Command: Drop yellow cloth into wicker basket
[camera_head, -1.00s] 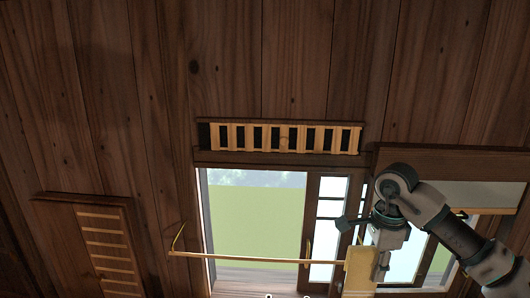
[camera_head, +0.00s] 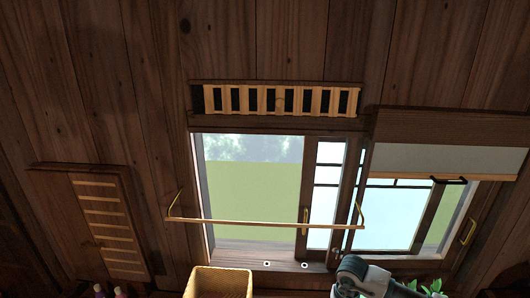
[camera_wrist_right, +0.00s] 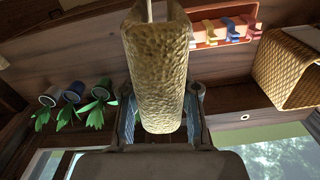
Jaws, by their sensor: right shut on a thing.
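The yellow cloth (camera_wrist_right: 158,65) hangs folded and textured in the right wrist view. My right gripper (camera_wrist_right: 163,108) is shut on it, with a finger on each side. The wicker basket (camera_head: 218,283) stands at the bottom of the head view, left of my right arm, and its lower part is cut off. It also shows at the right of the wrist view (camera_wrist_right: 288,68), apart from the cloth. In the head view my right arm shows at the bottom edge, but its gripper and the cloth cannot be made out. My left gripper is in neither view.
A thin wooden rail (camera_head: 262,224) crosses in front of the window (camera_head: 252,190). Small potted plants (camera_wrist_right: 73,97) stand at the left of the wrist view. A reddish tray (camera_wrist_right: 212,28) with colourful small items lies near the basket. Pink-topped bottles (camera_head: 120,292) stand bottom left.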

